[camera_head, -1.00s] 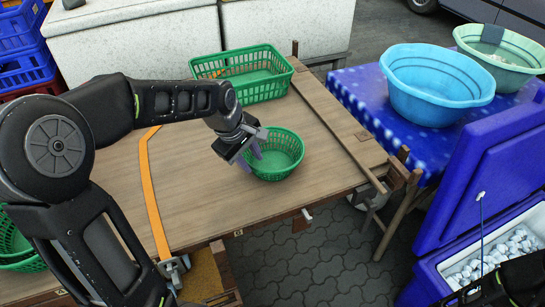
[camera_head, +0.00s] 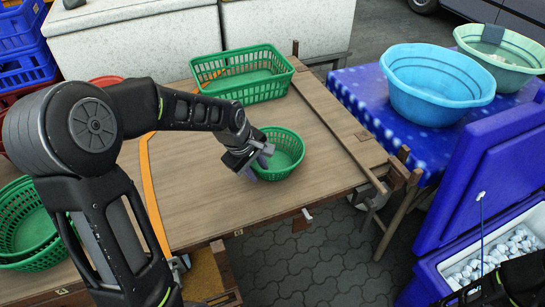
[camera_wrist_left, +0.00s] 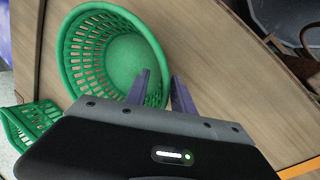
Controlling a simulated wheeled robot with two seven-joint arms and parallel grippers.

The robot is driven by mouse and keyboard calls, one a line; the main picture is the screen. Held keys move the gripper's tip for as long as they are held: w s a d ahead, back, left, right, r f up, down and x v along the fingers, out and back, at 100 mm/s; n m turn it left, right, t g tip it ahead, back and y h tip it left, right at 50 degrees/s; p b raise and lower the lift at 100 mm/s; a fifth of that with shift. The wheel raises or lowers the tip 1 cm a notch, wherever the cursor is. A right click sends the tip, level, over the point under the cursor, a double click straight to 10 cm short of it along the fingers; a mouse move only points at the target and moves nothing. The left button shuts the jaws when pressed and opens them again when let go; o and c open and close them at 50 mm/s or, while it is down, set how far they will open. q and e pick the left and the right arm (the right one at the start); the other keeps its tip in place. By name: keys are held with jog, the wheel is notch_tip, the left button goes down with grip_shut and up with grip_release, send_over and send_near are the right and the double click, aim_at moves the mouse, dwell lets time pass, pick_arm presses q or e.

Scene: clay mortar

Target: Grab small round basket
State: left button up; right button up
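The small round green basket (camera_head: 287,152) stands upright on the wooden table, and it also shows in the left wrist view (camera_wrist_left: 110,40). My left gripper (camera_head: 258,162) is at its near left rim, coming from the left. In the left wrist view the two purple fingers (camera_wrist_left: 160,88) are apart, one over the inside of the basket and one outside it, with the rim wall between them. I cannot tell whether either finger touches the wall. My right gripper is not in view.
A rectangular green basket (camera_head: 242,82) stands behind on the wooden table (camera_head: 190,195). Stacked green baskets (camera_head: 30,225) are at the left, partly behind my arm. A blue basin (camera_head: 435,85) sits on a blue-covered table, and an open blue cooler (camera_head: 490,235) stands at the right.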

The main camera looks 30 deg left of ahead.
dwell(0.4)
pick_arm(q)
grip_shut()
dwell(1.3)
